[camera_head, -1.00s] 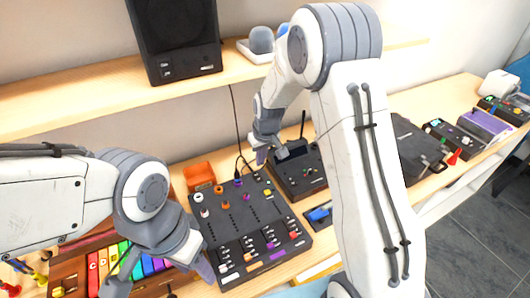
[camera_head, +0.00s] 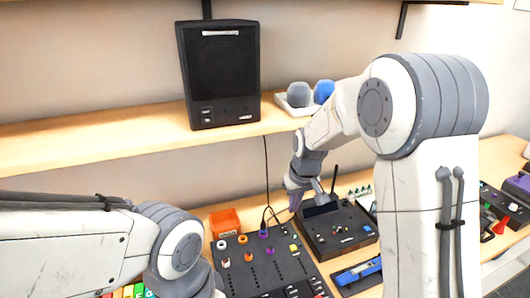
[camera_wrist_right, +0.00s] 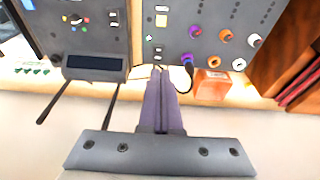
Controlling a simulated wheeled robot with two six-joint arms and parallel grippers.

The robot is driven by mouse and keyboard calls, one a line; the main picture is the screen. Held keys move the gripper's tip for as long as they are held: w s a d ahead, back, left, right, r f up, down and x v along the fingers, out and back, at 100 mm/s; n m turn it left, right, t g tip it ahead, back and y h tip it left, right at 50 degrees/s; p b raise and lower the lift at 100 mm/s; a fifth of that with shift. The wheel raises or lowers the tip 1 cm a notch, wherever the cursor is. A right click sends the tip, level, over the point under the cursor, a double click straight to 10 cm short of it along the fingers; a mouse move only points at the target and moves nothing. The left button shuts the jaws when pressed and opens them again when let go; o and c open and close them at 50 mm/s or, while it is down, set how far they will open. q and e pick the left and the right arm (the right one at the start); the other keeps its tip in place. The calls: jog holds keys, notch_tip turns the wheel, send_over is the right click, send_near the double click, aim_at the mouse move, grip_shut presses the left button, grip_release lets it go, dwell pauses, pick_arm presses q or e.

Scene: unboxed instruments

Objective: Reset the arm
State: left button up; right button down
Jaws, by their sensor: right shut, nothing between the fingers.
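My right arm (camera_head: 385,100) reaches in from the right, over the desk. Its gripper (camera_head: 295,203) points down by the left edge of the black device with a screen (camera_head: 335,228). In the right wrist view the two purple-grey fingers (camera_wrist_right: 159,75) are together with nothing between them. They show against the desk edge and the lower edge of the black mixer panel (camera_wrist_right: 205,25). My left arm (camera_head: 80,245) comes in from the left; its wrist is cut off at the bottom edge and its fingers are not seen.
The mixer panel (camera_head: 265,268) lies below the right gripper, with an orange box (camera_head: 224,222) at its back left. A black speaker (camera_head: 219,75) and grey and blue rounded items (camera_head: 311,93) stand on the shelf (camera_head: 90,140). A blue device (camera_head: 358,271) lies at front right.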

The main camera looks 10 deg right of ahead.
jog(key=s+a+r+n+g+b, duration=0.1)
jog(key=s+a+r, duration=0.1)
jog(key=s+a, duration=0.4)
jog(key=s+a+r+n, duration=0.15)
jog(key=s+a, duration=0.25)
jog(key=s, duration=0.5)
pick_arm(q)
notch_tip(320, 180, down, 2)
jog(key=shift+b, duration=0.45)
pick_arm(e)
jog(key=s+a+f+n+g, duration=0.1)
jog(key=s+n, duration=0.1)
jog(key=s, duration=1.3)
jog(key=shift+s+g+y, duration=0.3)
jog(key=shift+s, duration=0.05)
jog(key=shift+f+n, duration=0.1)
jog(key=shift+n, duration=0.15)
